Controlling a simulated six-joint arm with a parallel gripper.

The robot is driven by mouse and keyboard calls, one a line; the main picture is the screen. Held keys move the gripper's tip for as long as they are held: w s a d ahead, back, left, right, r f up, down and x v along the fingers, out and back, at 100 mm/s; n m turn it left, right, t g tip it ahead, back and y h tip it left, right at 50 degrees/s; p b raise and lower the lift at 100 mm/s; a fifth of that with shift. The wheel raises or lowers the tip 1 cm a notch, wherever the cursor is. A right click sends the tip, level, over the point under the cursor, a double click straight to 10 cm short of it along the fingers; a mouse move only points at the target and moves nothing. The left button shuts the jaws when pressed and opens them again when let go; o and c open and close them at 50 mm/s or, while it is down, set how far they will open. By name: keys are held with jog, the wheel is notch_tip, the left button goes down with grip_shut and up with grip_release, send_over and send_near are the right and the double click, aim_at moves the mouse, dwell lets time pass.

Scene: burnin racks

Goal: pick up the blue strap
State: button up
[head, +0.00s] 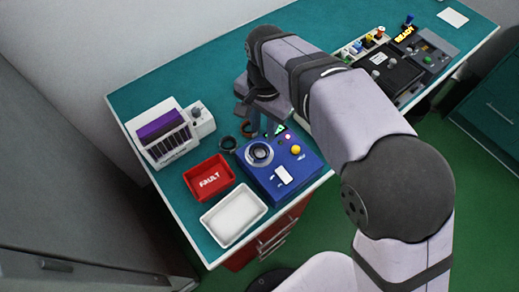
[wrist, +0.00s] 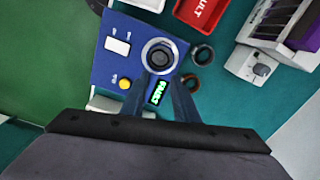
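Two small ring-shaped bands lie on the teal bench. One is dark, grey-green to black (head: 228,143), and it also shows in the wrist view (wrist: 203,53). The other is brownish (wrist: 190,83) and lies beside it, partly behind my gripper in the head view (head: 247,129). Neither looks clearly blue, so I cannot tell which is the blue strap. My gripper (wrist: 164,78) points down over the edge of the blue control box. Its two fingers are apart with nothing visible between them; the bands lie to their right in the wrist view.
The blue box (head: 281,184) has a round dial, white switch, yellow button and small lit display. A red FAULT tray (head: 191,191), a white tray (head: 234,215) and a white rack unit (head: 160,153) stand nearby. Black equipment (head: 382,75) stands further right.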

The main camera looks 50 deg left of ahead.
aim_at(252, 150)
jog(key=s+a, duration=0.1)
jog(key=s, duration=0.1)
jog(key=shift+s+a+r, duration=0.1)
jog(key=shift+s+a, duration=0.3)
jog(key=shift+w+f+p, duration=0.15)
jog(key=shift+f+p, duration=1.65)
jog(key=shift+f, duration=1.9)
grip_shut()
